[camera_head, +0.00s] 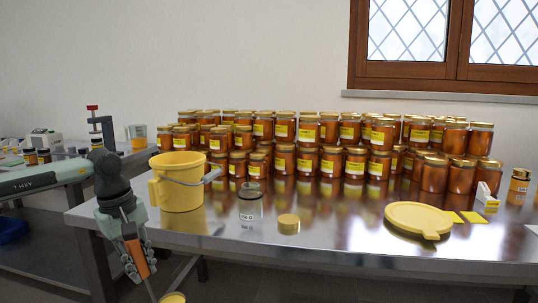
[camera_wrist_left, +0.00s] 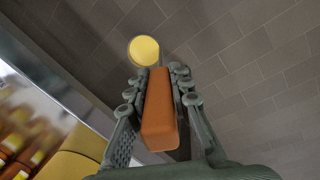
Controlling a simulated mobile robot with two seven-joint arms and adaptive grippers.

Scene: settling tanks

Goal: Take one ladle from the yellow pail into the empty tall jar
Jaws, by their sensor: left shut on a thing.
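My left gripper (camera_head: 136,250) is shut on the orange-brown handle of the ladle (camera_head: 139,259), in front of the table's left front edge. The ladle points down, and its round bowl, yellow inside, shows at the bottom edge of the head view. In the left wrist view the handle (camera_wrist_left: 160,112) lies between the fingers of my left gripper (camera_wrist_left: 157,95), with the yellow bowl beyond, over the floor. My right gripper is out of view.
A gold lid (camera_head: 288,224) lies right of the jar. A round yellow pail lid (camera_head: 418,218) lies farther right on the steel table (camera_head: 330,250). Many filled amber jars (camera_head: 330,160) stand stacked behind. The table's front middle is clear. A side bench (camera_head: 60,168) stands left.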

